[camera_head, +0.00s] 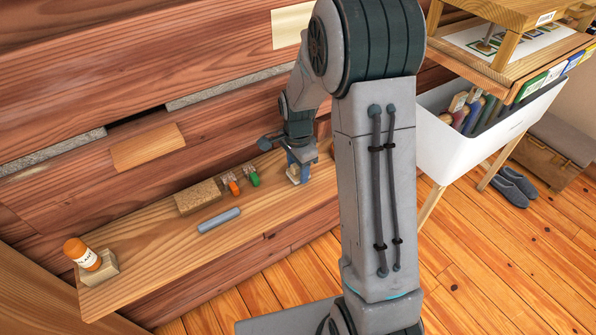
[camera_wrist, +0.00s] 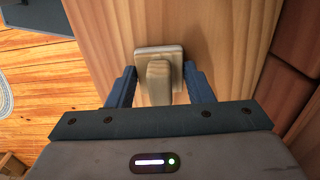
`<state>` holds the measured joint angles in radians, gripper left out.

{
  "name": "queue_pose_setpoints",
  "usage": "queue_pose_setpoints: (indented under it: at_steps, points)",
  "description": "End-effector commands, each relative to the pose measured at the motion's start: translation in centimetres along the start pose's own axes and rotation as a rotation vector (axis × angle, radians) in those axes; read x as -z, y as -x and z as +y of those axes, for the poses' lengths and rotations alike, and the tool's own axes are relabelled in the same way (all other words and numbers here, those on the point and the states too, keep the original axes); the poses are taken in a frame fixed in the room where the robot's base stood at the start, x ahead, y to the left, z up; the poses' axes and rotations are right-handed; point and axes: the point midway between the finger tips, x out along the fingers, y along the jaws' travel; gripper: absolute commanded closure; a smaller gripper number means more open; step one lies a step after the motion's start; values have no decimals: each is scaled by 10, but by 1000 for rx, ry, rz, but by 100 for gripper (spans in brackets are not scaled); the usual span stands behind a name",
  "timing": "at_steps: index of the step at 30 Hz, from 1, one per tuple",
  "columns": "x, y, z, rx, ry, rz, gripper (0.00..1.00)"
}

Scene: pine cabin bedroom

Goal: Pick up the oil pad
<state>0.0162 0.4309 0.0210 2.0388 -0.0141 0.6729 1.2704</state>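A pale pad with a square base and a raised block-shaped grip, likely the oil pad, sits on the wooden shelf in the wrist view (camera_wrist: 159,78). In the head view it shows at the shelf's right part (camera_head: 293,176), partly hidden by my gripper. My gripper (camera_wrist: 160,80) is open, with one blue finger on each side of the raised grip and a visible gap on both sides. In the head view my gripper (camera_head: 299,163) is over the pad.
The shelf (camera_head: 150,250) also holds a cork block (camera_head: 198,197), a grey-blue bar (camera_head: 219,220), small orange (camera_head: 233,187) and green (camera_head: 254,179) items, and an orange bottle (camera_head: 82,252) tilted in a wooden holder (camera_head: 100,271). A plank wall (camera_head: 60,150) stands close behind. A white bin (camera_head: 465,140) is at right.

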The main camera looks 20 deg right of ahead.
Motion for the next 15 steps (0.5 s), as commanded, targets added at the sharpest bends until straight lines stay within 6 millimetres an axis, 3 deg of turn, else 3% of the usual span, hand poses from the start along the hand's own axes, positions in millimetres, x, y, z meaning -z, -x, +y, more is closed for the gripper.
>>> queue_pose_setpoints:
  at_steps: [2,15]
  points:
    - [0,0,0,1,0,0,76]
    - [0,9,-1,4,0,2,76]
